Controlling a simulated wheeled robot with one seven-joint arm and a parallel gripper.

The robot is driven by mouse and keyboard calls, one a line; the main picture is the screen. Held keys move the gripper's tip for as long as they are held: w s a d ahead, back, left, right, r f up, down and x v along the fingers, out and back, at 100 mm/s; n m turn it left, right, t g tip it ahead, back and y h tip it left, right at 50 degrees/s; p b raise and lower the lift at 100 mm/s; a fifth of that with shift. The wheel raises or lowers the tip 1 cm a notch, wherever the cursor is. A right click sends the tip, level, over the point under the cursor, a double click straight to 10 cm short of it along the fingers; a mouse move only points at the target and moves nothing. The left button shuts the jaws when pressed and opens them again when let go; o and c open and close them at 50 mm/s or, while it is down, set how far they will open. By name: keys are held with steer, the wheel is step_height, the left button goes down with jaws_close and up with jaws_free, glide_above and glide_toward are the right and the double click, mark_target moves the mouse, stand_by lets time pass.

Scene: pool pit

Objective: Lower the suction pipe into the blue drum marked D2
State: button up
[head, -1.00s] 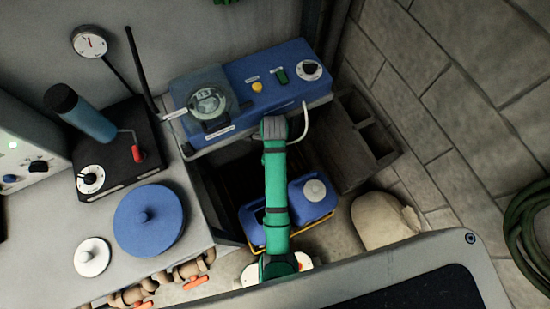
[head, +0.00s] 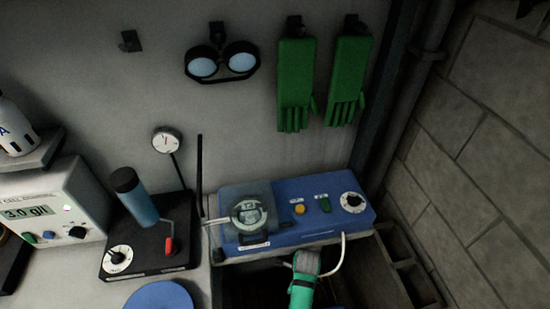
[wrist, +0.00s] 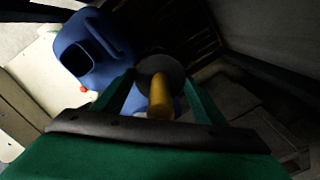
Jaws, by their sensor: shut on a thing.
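In the wrist view, my gripper (wrist: 160,88) has its two green fingers on either side of a short yellow cylinder (wrist: 160,104), which looks like the suction pipe seen nearly end-on. It is shut on it. A grey round piece (wrist: 160,70) shows just beyond the cylinder; I cannot tell whether it belongs to the pipe or the drum. A blue drum (wrist: 105,55) lies beyond the fingers, with its dark square opening left of them. No D2 mark is readable. The pipe's lower end is hidden.
In the head view, a blue pump unit (head: 290,215) with a thin pale tube (head: 340,255) stands close behind my arm. A black box (head: 150,245) with a blue-handled tool stands left. Green gloves (head: 295,85) and goggles (head: 222,63) hang on the wall. A block wall bounds the right.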

steer(key=shift+a+f, duration=0.1)
steer(key=shift+f, duration=1.2)
step_height(320, 180, up, 9)
steer(key=shift+w+r, duration=0.15)
step_height(320, 180, down, 19)
steer(key=shift+s, duration=0.2)
steer(key=shift+d+f, duration=0.2)
steer(key=shift+f, duration=0.2)
steer(key=shift+c, duration=0.5)
steer(key=shift+s+a+r, duration=0.1)
steer(key=shift+a+r, duration=0.05)
steer(key=shift+r, duration=3.6)
